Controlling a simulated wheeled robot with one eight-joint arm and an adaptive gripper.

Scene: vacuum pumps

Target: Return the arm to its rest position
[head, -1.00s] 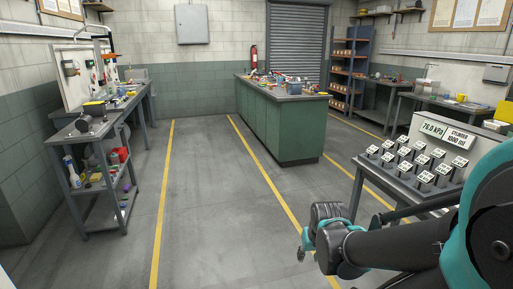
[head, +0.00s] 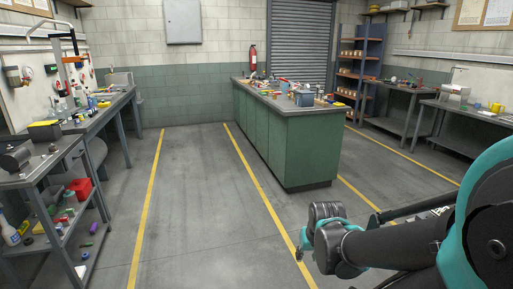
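My arm (head: 395,243), black and teal, reaches in from the right edge in the lower right of the head view. It is folded, with a ribbed dark joint at its left end. My gripper (head: 301,250) shows only as a small dark and teal part beside that joint, low over the floor. Its fingers are mostly hidden, and I cannot tell whether they are open or shut. I see nothing held there.
A green cabinet island (head: 290,140) with tools on top stands ahead. A cluttered grey cart (head: 52,180) and a workbench are close on the left. Benches and a blue shelf (head: 362,70) line the back right. The floor between the yellow lines (head: 195,200) is clear.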

